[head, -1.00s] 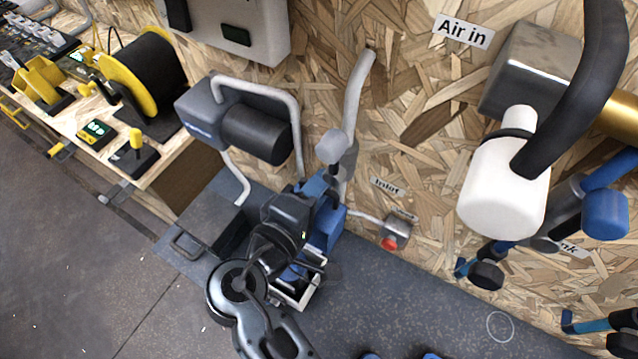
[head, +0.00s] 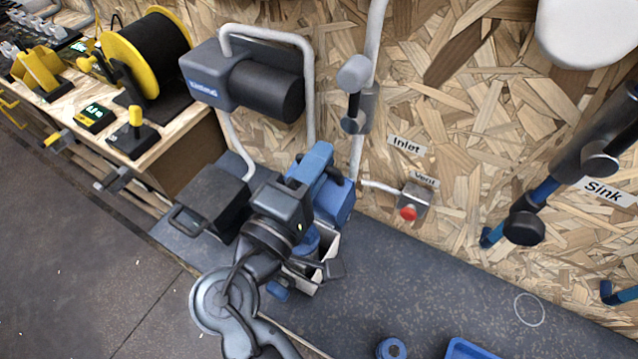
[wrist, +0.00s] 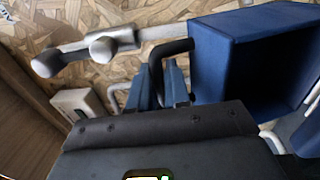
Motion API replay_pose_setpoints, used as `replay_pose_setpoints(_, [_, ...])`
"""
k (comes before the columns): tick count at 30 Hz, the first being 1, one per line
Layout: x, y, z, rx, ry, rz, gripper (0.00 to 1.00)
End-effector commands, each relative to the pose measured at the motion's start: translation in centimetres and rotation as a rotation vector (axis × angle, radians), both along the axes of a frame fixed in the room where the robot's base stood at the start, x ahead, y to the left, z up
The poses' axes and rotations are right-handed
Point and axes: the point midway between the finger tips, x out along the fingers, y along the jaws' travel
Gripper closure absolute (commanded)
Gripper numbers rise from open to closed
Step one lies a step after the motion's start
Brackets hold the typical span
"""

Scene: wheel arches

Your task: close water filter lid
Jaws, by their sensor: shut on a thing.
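The water filter stands on the grey mat, a white-walled box (head: 327,262) with blue inside it, partly hidden behind my arm. Its blue lid (head: 338,203) is raised at the box's wall side. The hollow blue lid also fills the upper right of the wrist view (wrist: 225,70), with a black bar handle (wrist: 158,62) on its side. My gripper (head: 317,163) is at the lid, with blue fingers. In the wrist view my gripper (wrist: 162,88) is shut on the black handle. The exact contact is partly hidden by the wrist housing.
A dark box (head: 208,200) and a grey pump-like unit (head: 255,85) stand to the left. A pipe with a grey valve (head: 355,75) runs up the wall behind. A red-knobbed vent (head: 410,212) is to the right. Blue parts (head: 391,349) lie on the otherwise clear mat.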

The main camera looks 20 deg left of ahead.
Motion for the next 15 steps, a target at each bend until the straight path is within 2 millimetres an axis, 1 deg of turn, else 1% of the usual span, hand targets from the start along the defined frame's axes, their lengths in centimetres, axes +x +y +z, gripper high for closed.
replay_pose_setpoints(1, [-0.2,0.1,-1.1,-0.004,-0.034,0.001,1.00])
replay_pose_setpoints(8, [-2.1,0.3,-1.4,-0.025,-0.188,0.000,1.00])
replay_pose_setpoints(15, [-4.4,0.7,-2.0,-0.048,-0.348,0.001,1.00])
